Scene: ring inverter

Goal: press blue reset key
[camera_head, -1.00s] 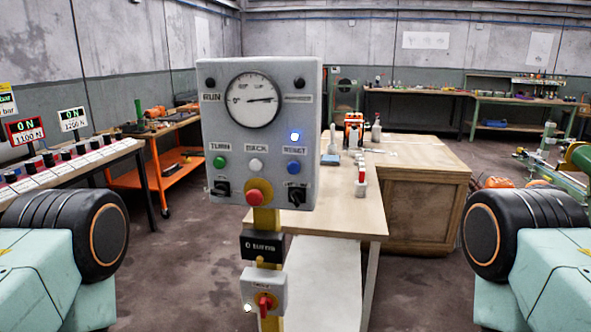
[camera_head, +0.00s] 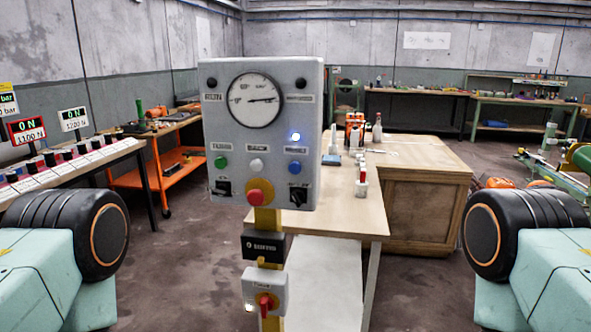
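The blue reset key (camera_head: 294,168) is a small round button on the right of a grey control panel (camera_head: 215,130). A red mushroom button (camera_head: 254,197) on yellow sits below. Nothing covers the blue key. My two arms show only as thick links at the left and right edges, well apart from the panel. Neither gripper is in view.
A yellow post (camera_head: 268,220) holds the panel and a lower box with a red switch (camera_head: 264,301). A wooden-topped table (camera_head: 340,215) stands behind it to the right. A bench with several white units (camera_head: 90,160) is at left. Bare floor lies on both sides.

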